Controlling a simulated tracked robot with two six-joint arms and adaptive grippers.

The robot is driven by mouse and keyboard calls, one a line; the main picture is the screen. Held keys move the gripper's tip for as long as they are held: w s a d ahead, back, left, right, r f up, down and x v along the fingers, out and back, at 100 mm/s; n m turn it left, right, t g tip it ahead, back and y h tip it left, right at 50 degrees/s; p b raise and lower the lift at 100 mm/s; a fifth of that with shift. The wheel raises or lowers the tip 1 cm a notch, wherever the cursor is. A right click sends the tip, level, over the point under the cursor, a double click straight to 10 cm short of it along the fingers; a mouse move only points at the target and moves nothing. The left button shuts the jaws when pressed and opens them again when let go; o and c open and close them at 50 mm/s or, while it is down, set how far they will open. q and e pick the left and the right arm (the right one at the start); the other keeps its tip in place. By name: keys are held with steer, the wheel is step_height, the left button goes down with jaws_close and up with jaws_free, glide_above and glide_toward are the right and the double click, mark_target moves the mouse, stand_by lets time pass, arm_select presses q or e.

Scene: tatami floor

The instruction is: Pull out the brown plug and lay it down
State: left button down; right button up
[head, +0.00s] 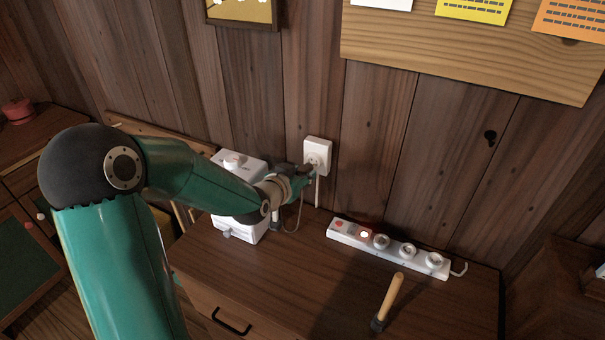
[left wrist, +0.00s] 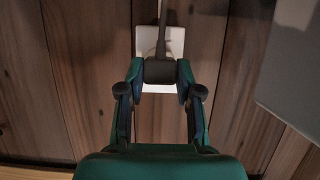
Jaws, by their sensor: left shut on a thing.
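The plug (left wrist: 160,72) looks dark brown-grey in the left wrist view, with its cord (left wrist: 163,25) running up the picture. My left gripper (left wrist: 160,75) is shut on it, one finger on each side. Behind it is the white wall outlet (left wrist: 175,42), which also shows in the head view (head: 317,151). In the head view my left gripper (head: 308,177) is right at the lower part of this outlet, and it mostly hides the plug. I cannot tell how far the plug sits in the outlet. My right gripper is not in view.
A white appliance (head: 231,228) stands on the wooden cabinet (head: 290,280) beside my left arm. A white power strip (head: 345,233) with a lit switch lies along the wall.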

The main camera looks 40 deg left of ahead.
arm_select(q)
steer(key=shift+s+d+b, duration=0.25)
steer(key=shift+s+b, duration=0.05)
steer(key=shift+s, duration=0.5)
steer(key=shift+s+d+b, duration=0.25)
steer(key=shift+s+b, duration=0.05)
steer(key=shift+s, duration=0.5)
